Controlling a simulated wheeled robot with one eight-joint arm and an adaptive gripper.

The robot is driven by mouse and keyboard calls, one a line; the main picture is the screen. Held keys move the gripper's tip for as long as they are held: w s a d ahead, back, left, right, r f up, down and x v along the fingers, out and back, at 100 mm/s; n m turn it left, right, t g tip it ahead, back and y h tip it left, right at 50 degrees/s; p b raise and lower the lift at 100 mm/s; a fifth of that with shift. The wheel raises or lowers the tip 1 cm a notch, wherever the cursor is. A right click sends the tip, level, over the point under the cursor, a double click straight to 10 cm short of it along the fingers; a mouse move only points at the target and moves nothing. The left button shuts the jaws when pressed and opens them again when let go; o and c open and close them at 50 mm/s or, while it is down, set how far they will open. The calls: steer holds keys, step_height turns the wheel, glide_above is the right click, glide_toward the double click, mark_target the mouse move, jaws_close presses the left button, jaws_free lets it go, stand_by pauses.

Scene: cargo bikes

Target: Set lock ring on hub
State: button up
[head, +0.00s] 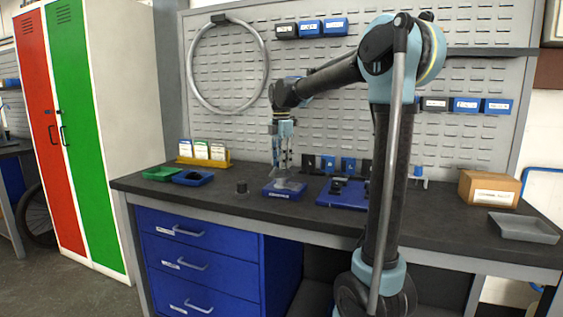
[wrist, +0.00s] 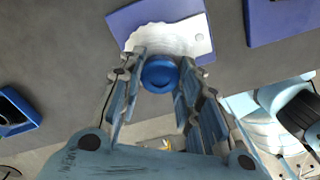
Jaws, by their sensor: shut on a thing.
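My gripper (head: 283,165) hangs pointing down over a small blue stand (head: 283,190) on the bench. In the wrist view the fingertips (wrist: 161,65) are closed on a round blue piece (wrist: 158,74), which looks like the lock ring. Beyond it a pale, jagged-edged disc (wrist: 196,36) lies on the blue stand (wrist: 124,20). The hub itself is not clear to see; the blue piece and the fingers cover the disc's near part. I cannot tell whether the blue piece touches what is below it.
A dark cylinder (head: 242,188) stands left of the stand. A blue tray with dark parts (head: 345,200) is close on the right. Green (head: 160,174) and blue (head: 193,178) trays lie further left. A cardboard box (head: 489,188) and grey tray (head: 524,228) are far right.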

steer(key=o, duration=0.9)
steer(key=shift+o, duration=0.2)
